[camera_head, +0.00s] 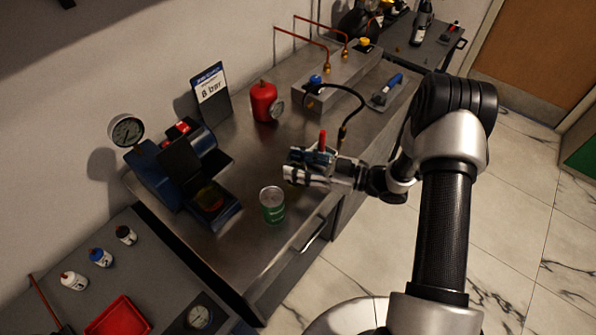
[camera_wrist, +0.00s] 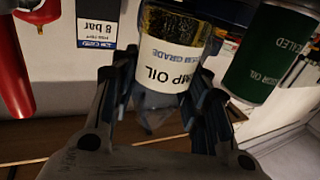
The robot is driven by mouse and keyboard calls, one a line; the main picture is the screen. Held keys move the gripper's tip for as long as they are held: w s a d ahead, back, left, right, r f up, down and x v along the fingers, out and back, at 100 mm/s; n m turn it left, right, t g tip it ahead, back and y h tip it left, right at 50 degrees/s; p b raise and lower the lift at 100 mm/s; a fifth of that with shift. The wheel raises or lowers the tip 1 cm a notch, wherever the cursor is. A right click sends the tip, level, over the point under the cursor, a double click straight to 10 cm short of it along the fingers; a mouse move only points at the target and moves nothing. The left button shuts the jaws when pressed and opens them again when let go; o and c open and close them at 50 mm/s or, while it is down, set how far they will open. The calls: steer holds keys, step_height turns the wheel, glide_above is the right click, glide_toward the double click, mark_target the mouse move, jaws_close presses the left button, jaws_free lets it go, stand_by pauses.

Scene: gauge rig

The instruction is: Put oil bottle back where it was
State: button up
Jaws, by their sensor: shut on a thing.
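The oil bottle, lettered PUMP OIL (camera_wrist: 172,62), sits between my fingers in the wrist view, where everything appears upside down. It has a white label and an amber band. My gripper (camera_wrist: 160,95) is shut on it. In the head view my gripper (camera_head: 305,168) reaches in from the right over the metal bench. The bottle is mostly hidden there by the fingers; a red upright piece (camera_head: 322,140) shows at the gripper, and I cannot tell whether it belongs to the bottle. Any gap between bottle and bench is unclear.
A green oil can (camera_head: 272,204) stands near the bench's front edge, close to my gripper; it also shows in the wrist view (camera_wrist: 268,55). A blue gauge machine (camera_head: 150,180) is left. Behind are a red cylinder (camera_head: 264,101) and an 8 bar sign (camera_head: 211,92).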

steer(key=shift+f, duration=1.3)
steer(key=shift+f+b, duration=0.15)
steer(key=shift+b, duration=0.25)
steer(key=o, duration=1.1)
steer(key=shift+o, duration=0.2)
